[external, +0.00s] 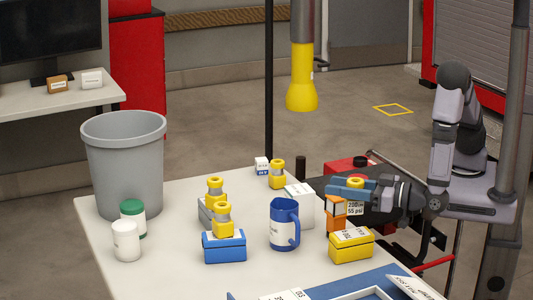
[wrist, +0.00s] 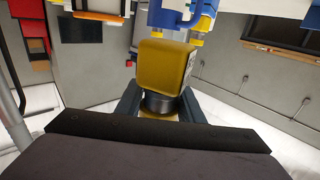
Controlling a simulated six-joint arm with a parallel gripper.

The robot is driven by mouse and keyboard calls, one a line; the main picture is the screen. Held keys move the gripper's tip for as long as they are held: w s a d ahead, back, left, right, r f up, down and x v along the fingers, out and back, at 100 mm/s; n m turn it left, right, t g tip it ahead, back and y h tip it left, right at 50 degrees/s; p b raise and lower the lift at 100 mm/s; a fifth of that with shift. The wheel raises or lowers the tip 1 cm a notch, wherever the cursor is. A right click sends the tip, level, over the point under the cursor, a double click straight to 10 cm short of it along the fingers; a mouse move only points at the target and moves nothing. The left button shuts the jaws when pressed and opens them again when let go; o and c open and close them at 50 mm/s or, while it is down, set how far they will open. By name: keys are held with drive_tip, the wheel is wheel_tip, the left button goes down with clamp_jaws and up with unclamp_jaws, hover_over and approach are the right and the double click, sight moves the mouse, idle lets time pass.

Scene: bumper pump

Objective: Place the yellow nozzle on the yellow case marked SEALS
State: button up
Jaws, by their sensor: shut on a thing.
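The yellow nozzle (external: 355,182) is between the jaws of my gripper (external: 350,188), which is shut on it. In the wrist view, a rounded yellow body (wrist: 165,65) with a dark collar is between my fingers (wrist: 160,105). The yellow case (external: 351,248) with a white label on top stands at the table's right side, below my gripper. The label is too small to read. An orange block (external: 336,208) with a pale face shows between my gripper and the case, and partly covers the view there. I cannot tell whether it touches the case.
A blue mug (external: 284,222) and a white box (external: 300,204) stand left of my gripper. A blue case (external: 224,247) and a grey case (external: 205,212) have yellow nozzles on them. Another nozzle (external: 277,175) stands behind. Two jars and a grey bin (external: 125,165) are at left.

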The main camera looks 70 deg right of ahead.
drive_tip(key=shift+f, duration=0.95)
drive_tip(key=shift+f, duration=0.1)
drive_tip(key=shift+f, duration=2)
drive_tip(key=shift+f, duration=0.1)
drive_tip(key=shift+f+b, duration=0.1)
drive_tip(key=shift+b, duration=0.2)
drive_tip(key=o, duration=1.2)
drive_tip(key=shift+o, duration=0.2)
